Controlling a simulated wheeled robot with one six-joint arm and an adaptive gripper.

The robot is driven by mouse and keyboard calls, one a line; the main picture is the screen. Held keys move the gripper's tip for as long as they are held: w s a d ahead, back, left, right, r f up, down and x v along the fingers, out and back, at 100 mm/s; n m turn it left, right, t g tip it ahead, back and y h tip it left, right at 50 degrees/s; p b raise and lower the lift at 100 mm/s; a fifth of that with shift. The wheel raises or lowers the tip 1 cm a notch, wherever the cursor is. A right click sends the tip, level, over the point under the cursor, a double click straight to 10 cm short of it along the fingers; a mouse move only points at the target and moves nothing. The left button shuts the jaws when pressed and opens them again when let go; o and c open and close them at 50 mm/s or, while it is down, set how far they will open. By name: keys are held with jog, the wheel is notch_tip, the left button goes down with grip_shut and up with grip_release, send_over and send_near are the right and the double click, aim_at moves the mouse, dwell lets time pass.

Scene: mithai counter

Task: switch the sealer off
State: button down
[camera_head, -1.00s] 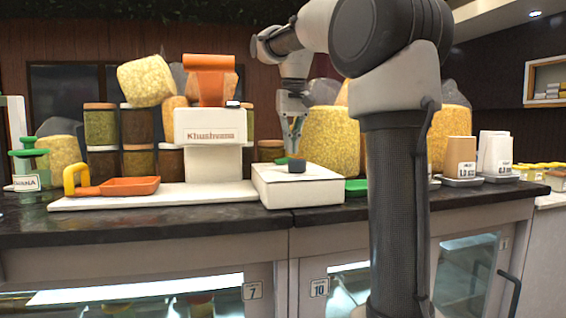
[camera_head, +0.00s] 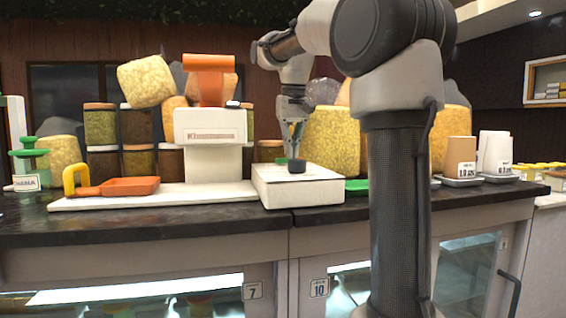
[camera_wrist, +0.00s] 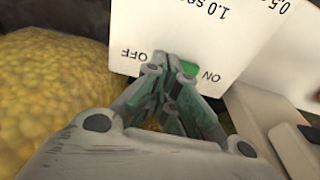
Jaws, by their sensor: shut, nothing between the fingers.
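In the wrist view a white panel (camera_wrist: 200,35) shows upside-down print: OFF on the left, ON on the right, and seconds marks. A green switch part (camera_wrist: 189,68) shows by the ON side, partly hidden by my fingers. My gripper (camera_wrist: 172,62) is shut and empty, its tips over the panel between OFF and ON. In the head view my gripper (camera_head: 296,150) points down just behind the knob. Whether the tips touch the switch cannot be told.
A white machine with an orange top (camera_head: 208,85) and an orange tray (camera_head: 130,187) stand left of the box. Yellow snack bags (camera_head: 332,140) are close on the right and behind. Stacked jars (camera_head: 100,125) stand behind. The dark counter front (camera_head: 150,225) is clear.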

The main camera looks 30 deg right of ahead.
jog(key=shift+r, duration=3.45)
